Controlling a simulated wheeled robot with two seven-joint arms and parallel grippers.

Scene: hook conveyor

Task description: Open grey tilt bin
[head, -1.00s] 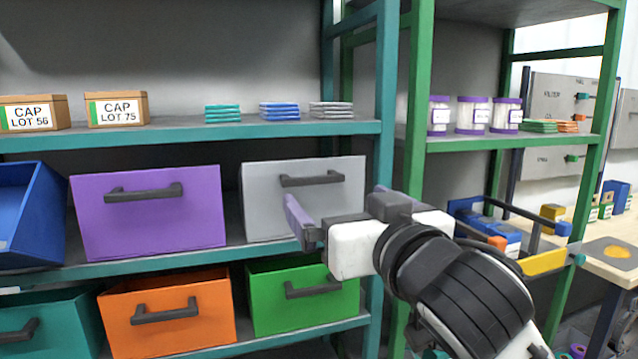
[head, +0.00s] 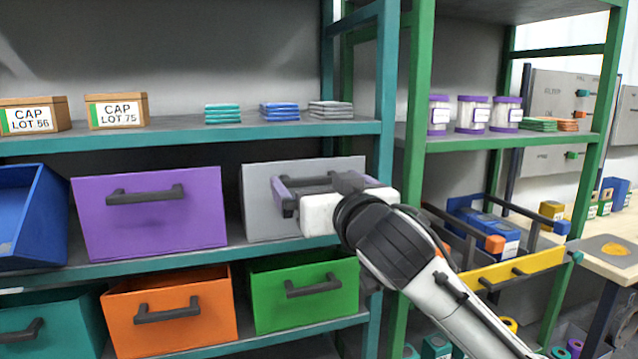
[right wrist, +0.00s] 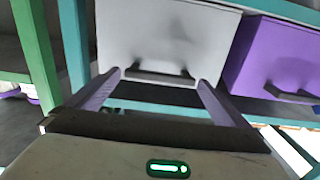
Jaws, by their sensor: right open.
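The grey tilt bin (head: 258,206) sits on the middle shelf, right of the purple bin, with its front face upright and shut. Its dark bar handle runs across the upper front, partly hidden by my gripper in the head view. In the right wrist view the grey bin (right wrist: 165,45) is straight ahead, and its handle (right wrist: 160,77) lies between the fingertips. My right gripper (head: 283,190) is open, with its purple-lined fingers at the handle, one on each side. I cannot tell whether they touch it. My left gripper is not in view.
A purple bin (head: 150,222) stands beside the grey one. Orange (head: 165,318) and green (head: 320,305) bins sit on the shelf below. A blue bin (head: 30,215) at far left is tilted open. A green shelf post (head: 408,120) stands close to my right arm.

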